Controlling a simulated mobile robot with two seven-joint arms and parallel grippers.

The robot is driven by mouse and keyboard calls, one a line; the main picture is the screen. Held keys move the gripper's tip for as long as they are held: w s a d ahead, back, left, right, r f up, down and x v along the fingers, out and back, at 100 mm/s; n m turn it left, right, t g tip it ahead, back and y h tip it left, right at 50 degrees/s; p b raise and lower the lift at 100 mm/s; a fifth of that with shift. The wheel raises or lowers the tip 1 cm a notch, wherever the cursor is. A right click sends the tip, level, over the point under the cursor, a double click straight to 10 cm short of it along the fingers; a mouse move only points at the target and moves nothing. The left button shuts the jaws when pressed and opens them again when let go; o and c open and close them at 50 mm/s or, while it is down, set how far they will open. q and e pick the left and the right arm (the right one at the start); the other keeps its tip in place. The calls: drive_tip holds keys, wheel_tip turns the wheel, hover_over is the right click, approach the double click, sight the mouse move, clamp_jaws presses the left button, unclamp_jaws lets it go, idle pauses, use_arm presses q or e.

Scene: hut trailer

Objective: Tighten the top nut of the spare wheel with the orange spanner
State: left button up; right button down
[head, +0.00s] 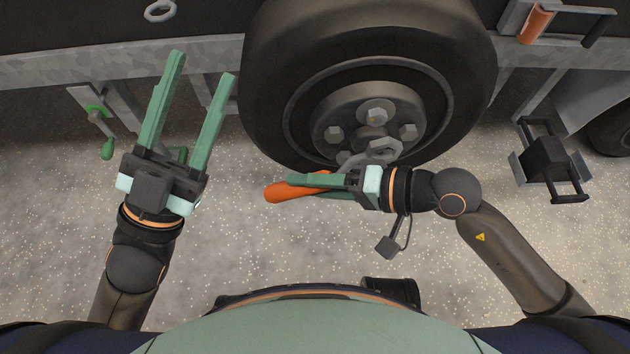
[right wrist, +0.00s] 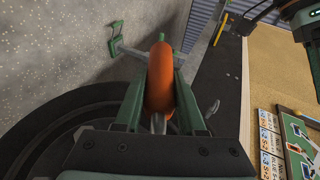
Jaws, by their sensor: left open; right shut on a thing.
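The spare wheel (head: 261,110) is mounted upright at top centre in the head view. Several hex nuts sit around its hub, with the top nut (head: 377,112) above the centre. My right gripper (head: 305,187) is shut on the orange spanner (head: 280,192), below the wheel. The spanner's grey head (head: 387,149) shows just below the hub, lower than the top nut; I cannot tell whether it touches anything. In the right wrist view the orange handle (right wrist: 160,75) lies between the fingers. My left gripper (head: 201,70) is open and empty, left of the wheel.
A grey frame rail (head: 60,60) runs behind the wheel. A green-handled crank (head: 97,115) hangs at left, near my left gripper. A black bracketed block (head: 547,160) and an orange cylinder (head: 535,24) are at right.

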use_arm(q)
drive_tip(key=shift+s+h, duration=0.15)
drive_tip(key=shift+h, duration=0.15)
use_arm(e)
drive_tip(key=shift+w+f, duration=0.15)
drive_tip(key=shift+f, duration=0.15)
use_arm(q)
wheel_tip(320, 180, up, 10)
drive_tip(key=a+p, duration=0.1)
drive_tip(key=p, duration=0.8)
drive_tip(key=shift+s+a+r+t, duration=0.15)
drive_tip(key=shift+r+t, duration=0.05)
drive_tip(key=shift+t, duration=0.2)
use_arm(e)
drive_tip(key=w+d+f+n+h, duration=0.2)
drive_tip(key=w+d+f+h, duration=0.3)
drive_tip(key=d+h, duration=0.5)
wheel_tip(320, 180, down, 2)
drive_tip(key=shift+f+h, duration=0.2)
drive_tip(key=shift+h, duration=0.6)
drive_tip(key=shift+w, duration=0.1)
